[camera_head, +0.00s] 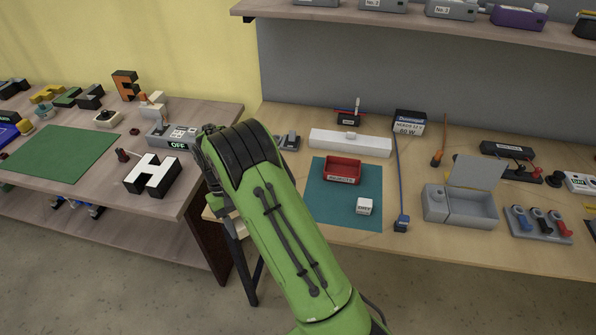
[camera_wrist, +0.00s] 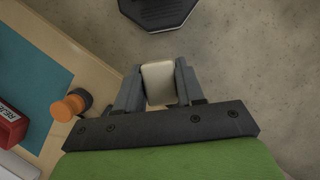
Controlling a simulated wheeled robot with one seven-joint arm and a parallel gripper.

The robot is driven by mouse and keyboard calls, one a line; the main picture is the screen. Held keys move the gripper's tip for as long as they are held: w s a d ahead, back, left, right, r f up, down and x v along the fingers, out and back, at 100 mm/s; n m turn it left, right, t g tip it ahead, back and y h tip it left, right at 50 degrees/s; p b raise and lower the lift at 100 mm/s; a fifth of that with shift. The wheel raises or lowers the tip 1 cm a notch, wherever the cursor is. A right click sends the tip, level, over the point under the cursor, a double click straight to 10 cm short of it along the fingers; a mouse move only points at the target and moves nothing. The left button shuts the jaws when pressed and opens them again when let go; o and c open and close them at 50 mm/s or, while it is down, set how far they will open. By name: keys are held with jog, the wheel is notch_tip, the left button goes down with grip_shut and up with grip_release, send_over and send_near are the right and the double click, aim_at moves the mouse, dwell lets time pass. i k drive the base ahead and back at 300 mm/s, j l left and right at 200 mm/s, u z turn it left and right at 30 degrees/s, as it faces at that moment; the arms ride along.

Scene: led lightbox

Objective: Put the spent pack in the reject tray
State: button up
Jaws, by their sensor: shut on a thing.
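My gripper (camera_wrist: 158,68) is shut on a pale, plain block (camera_wrist: 158,84) in the wrist view, held between the two grey fingers. No label shows on it, so I cannot tell whether it is the spent pack. The floor lies beneath it, off the table's edge. The red reject tray (camera_head: 342,170) stands on the teal mat (camera_head: 332,207) in the head view; its corner also shows at the left of the wrist view (camera_wrist: 10,125). A small white block (camera_head: 365,206) with an unreadable label sits on the mat in front of the tray. My arm hides the fingers in the head view.
A long white bar (camera_head: 350,143) lies behind the tray. An orange and black object (camera_wrist: 70,106) stands near the mat in the wrist view. A second table (camera_head: 190,195) stands left.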

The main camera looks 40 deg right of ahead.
aim_at(342, 170)
jog(key=i+j, duration=0.2)
jog(key=j, duration=0.15)
jog(key=i+j, duration=0.15)
jog(key=j, duration=0.25)
jog(key=i+j, duration=0.2)
jog(key=j, duration=0.15)
